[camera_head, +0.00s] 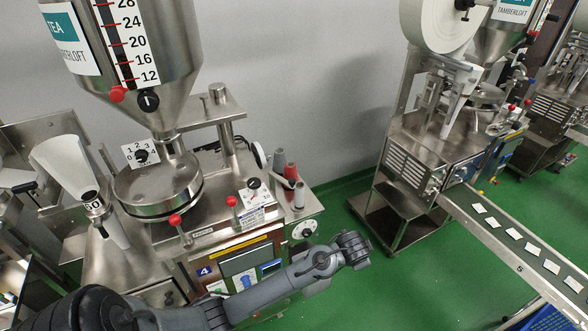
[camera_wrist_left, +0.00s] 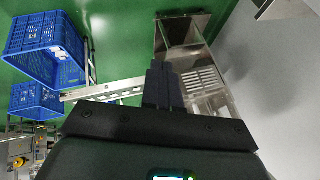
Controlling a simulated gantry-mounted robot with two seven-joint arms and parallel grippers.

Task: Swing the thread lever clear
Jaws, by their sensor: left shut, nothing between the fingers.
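Packing machine number 4 (camera_head: 204,271) stands at the left in the head view. A short lever with a red knob (camera_head: 232,201) stands on its top plate, and another red-knobbed lever (camera_head: 175,220) sits at the front of the round hopper base. I cannot tell which is the thread lever. Thread spools (camera_head: 291,171) stand at the machine's right end. My left gripper (camera_head: 354,243) is to the right of the machine, over the green floor, touching nothing. Its fingers (camera_wrist_left: 163,84) are shut and empty in the left wrist view. My right gripper is not in view.
A second packing machine (camera_head: 440,135) stands at the back right, with a conveyor (camera_head: 505,238) carrying several white teabags. Blue crates (camera_wrist_left: 45,45) show in the left wrist view. Open green floor (camera_head: 385,285) lies between the machines.

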